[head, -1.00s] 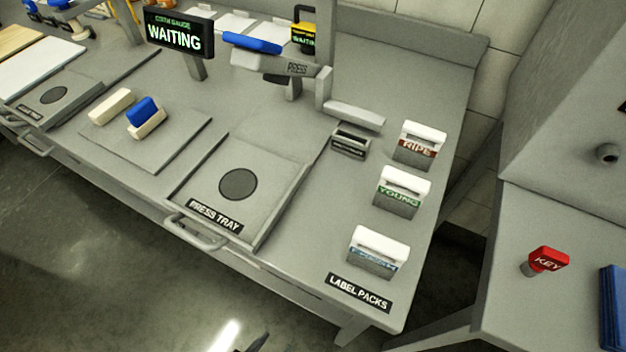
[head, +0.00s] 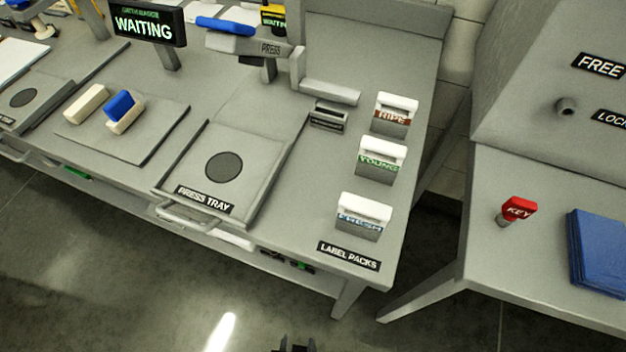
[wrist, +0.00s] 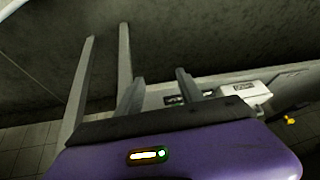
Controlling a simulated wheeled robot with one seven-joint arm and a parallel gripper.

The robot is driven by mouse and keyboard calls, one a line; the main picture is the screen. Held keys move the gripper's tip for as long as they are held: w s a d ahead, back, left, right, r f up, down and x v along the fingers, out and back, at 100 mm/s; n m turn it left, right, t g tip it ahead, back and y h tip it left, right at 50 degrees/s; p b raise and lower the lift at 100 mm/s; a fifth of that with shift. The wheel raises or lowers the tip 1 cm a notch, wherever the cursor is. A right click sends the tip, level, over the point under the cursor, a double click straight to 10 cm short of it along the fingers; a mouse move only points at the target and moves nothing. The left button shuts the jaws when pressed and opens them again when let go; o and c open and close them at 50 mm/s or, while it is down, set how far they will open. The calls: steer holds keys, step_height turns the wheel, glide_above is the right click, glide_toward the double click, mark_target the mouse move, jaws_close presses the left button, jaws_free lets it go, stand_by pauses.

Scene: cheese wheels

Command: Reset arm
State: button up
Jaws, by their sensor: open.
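My gripper (head: 296,345) shows only as dark tips at the bottom edge of the head view, over the floor in front of the bench. In the wrist view my gripper (wrist: 157,90) has its two fingers apart with nothing between them. It touches nothing that I can see. The purple body with a small lit indicator below the fingers is my own wrist.
The grey bench (head: 240,130) holds a press tray (head: 253,185), several label packs such as the green-marked one (head: 381,160), and a "WAITING" display (head: 148,24). Floor in front is clear.

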steer(key=s+d+r+t+p, duration=0.1)
steer(key=d+r+t, duration=0.2)
steer(key=d+r, duration=0.5)
steer(key=s+d+r+n+t+p, duration=0.1)
steer(key=d+r+t, duration=0.2)
steer(key=d+r, duration=0.5)
steer(key=s+d+r+t+p, duration=0.1)
steer(key=d+r, duration=0.7)
steer(key=r, duration=1)
steer(key=shift+s+n+t, duration=0.3)
steer(key=shift+s+t, duration=0.25)
steer(key=shift+t, duration=0.55)
